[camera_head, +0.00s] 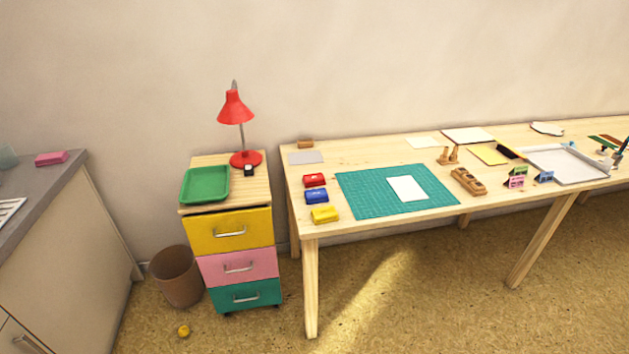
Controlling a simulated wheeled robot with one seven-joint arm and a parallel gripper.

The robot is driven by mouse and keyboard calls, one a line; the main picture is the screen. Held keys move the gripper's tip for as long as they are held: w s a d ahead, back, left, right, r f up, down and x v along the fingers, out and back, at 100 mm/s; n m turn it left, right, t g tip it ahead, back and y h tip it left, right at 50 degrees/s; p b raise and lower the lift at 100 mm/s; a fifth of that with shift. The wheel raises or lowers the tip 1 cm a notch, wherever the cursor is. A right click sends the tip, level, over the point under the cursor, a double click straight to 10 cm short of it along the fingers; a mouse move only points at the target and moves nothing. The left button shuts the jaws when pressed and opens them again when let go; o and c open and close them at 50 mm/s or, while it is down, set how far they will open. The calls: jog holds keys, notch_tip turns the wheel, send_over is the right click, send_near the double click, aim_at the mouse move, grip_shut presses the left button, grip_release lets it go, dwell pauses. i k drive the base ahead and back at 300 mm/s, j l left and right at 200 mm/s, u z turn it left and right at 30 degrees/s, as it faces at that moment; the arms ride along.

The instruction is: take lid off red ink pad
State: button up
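A small red ink pad (314,180) lies at the left end of the long wooden table, left of the green cutting mat. Its red top looks closed, but it is too small to make out the lid's edge. A blue ink pad (317,196) lies just in front of it, and a yellow ink pad (325,215) lies in front of the blue one. My gripper is not in view.
The wooden table (345,150) carries a green cutting mat (380,205) with a white sheet (407,188). A grey flat piece (306,157) lies behind the red pad. Left stands a drawer cabinet (238,267) with a red lamp (235,108); a bin (176,277) is beside it.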

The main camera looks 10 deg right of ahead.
aim_at(313, 178)
jog(key=i+j+u, duration=0.25)
jog(key=i, duration=0.3)
jog(key=i+u, duration=0.25)
jog(key=i, duration=0.35)
jog(key=i+u, duration=0.1)
jog(key=i, duration=1.45)
